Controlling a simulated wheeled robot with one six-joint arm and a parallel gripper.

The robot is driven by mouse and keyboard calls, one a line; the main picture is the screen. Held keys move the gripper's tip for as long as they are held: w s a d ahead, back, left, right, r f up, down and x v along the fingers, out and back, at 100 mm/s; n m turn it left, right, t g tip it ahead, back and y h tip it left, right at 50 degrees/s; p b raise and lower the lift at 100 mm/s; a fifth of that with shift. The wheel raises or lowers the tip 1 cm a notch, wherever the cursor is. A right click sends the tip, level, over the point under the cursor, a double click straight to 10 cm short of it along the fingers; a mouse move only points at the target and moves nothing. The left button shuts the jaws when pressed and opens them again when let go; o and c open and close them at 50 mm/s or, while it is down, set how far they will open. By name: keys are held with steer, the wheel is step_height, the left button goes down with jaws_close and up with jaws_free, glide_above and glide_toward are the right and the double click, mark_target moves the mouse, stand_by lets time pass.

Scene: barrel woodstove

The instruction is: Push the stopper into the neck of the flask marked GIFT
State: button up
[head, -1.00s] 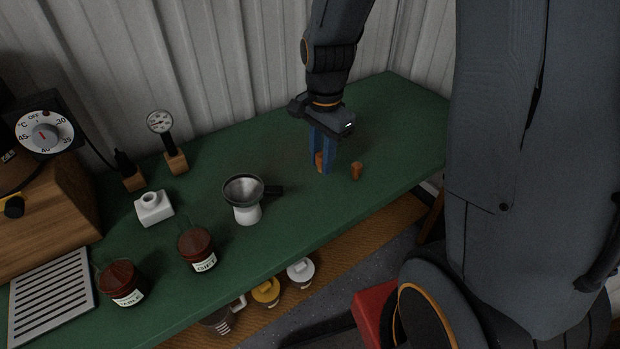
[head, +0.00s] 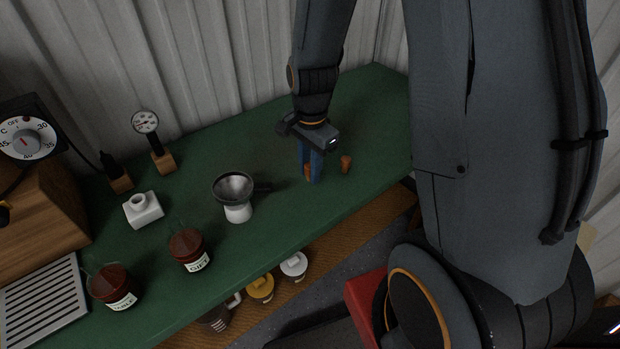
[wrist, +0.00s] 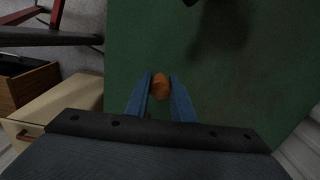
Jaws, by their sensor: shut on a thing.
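The flask marked GIFT (head: 190,250) is a reddish-brown flask with a white label on the green bench, left of the funnel. Its neck is hard to make out. My gripper (head: 311,176) points down at the bench to the right of the funnel. Its blue fingers are shut on an orange-brown stopper (wrist: 160,86), which shows between the fingertips in the wrist view. A second stopper (head: 346,164) stands on the bench just right of my gripper. I cannot tell whether the held stopper still touches the bench.
A funnel on a white base (head: 236,197) stands between my gripper and the GIFT flask. Cups sit on a lower shelf (head: 259,290).

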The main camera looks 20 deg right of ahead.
steer(key=shift+f+p, duration=0.65)
steer(key=shift+f, duration=1.2)
steer(key=shift+f, duration=0.1)
steer(key=shift+f, duration=0.1)
steer(key=o, duration=1)
steer(key=shift+f+b, duration=0.1)
steer(key=shift+b, duration=0.35)
